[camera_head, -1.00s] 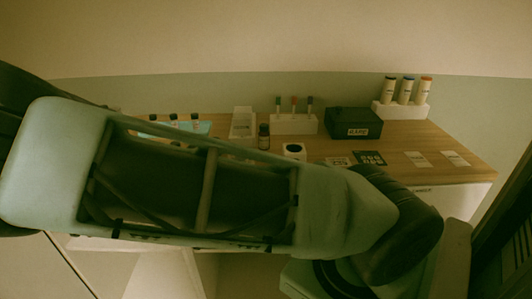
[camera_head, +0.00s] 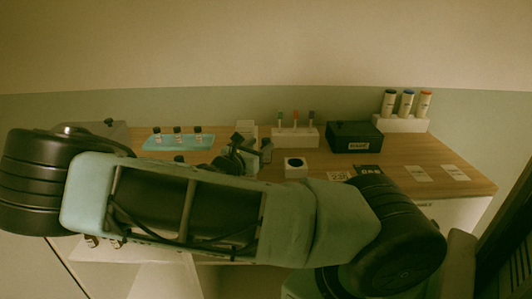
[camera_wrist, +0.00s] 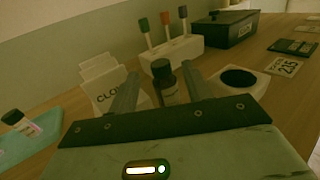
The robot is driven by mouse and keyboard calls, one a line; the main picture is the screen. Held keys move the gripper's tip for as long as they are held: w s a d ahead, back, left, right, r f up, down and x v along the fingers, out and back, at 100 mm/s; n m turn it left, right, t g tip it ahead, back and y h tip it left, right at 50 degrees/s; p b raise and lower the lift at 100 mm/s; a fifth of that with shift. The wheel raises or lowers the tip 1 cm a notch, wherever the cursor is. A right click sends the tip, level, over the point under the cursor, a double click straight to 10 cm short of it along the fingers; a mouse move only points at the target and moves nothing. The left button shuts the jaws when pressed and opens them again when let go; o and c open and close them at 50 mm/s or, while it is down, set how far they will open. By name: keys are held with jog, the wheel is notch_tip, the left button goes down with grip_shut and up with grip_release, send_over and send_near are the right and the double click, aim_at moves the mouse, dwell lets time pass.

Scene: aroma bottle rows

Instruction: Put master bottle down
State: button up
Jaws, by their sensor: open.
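A dark bottle with a black cap and a pale label (camera_wrist: 167,86) stands upright on the wooden table in the wrist view. My gripper (camera_wrist: 159,72) is open, with one finger on each side of the bottle in that view. I cannot tell whether either finger touches it. In the head view my gripper (camera_head: 246,149) is low over the table behind my arm, and the bottle is hard to make out there. A white block with a round dark hole (camera_head: 296,172) stands just right of the gripper; it also shows in the wrist view (camera_wrist: 251,88).
A white card holder marked "CLO…" (camera_wrist: 104,84) is beside the left finger. Behind stand a white rack with three sticks (camera_head: 296,139), a dark box (camera_head: 354,138) and a white stand with three tubes (camera_head: 401,124). Cards lie right.

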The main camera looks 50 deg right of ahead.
aim_at(264, 141)
jog(key=d, duration=0.2)
jog(key=d+p, duration=0.1)
jog(key=d, duration=0.1)
jog(key=shift+w+d+r, duration=0.1)
jog(key=shift+w+r, duration=0.1)
jog(key=shift+w, duration=0.05)
grip_shut()
